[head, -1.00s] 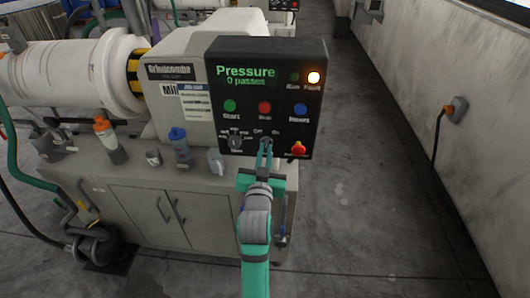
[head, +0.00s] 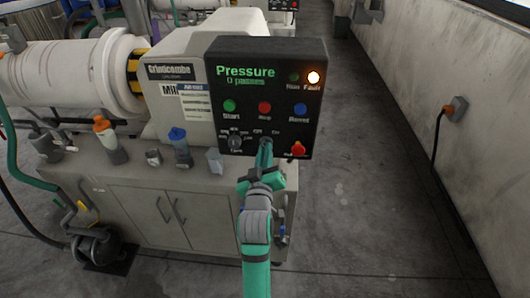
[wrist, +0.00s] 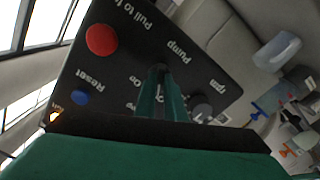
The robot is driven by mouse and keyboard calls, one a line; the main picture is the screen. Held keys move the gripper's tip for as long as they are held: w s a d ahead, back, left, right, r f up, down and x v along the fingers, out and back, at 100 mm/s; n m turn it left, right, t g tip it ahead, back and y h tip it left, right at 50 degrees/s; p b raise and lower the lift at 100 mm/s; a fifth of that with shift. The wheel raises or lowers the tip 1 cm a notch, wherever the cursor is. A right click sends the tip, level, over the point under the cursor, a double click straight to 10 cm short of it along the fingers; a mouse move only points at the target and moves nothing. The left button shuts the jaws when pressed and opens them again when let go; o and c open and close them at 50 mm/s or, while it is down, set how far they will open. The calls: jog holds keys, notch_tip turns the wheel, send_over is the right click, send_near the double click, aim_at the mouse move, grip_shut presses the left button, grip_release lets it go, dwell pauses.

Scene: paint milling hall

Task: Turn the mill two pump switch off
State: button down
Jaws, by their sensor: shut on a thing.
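The mill's black control panel (head: 222,168) faces me in the head view, with a green screen reading "Pressure, 0 passes". The pump switch (wrist: 159,69) is a small dark knob beside the word "Pump" in the wrist view, with Off and On marks on its other side. My gripper (head: 265,147) reaches up to the panel's lower middle, its narrow green fingers shut on the switch. The fingertips (wrist: 161,85) hide most of the switch, so I cannot tell which mark it points to.
A rotary knob (head: 235,142) is just left of the switch, and a red pull knob (head: 298,150) is to its right. Start (head: 229,106), red (head: 265,107) and Reset (head: 300,109) buttons sit above. The Fault lamp (head: 314,77) glows. Bottles and cups stand on the cabinet's left.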

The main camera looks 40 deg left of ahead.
dwell(0.4)
jog(key=c, duration=1.8)
grip_release()
jog(key=shift+c, duration=0.2)
jog(key=shift+s, duration=0.1)
jog(key=v, duration=1)
jog(key=shift+s+d, duration=0.25)
jog(key=shift+f, duration=0.1)
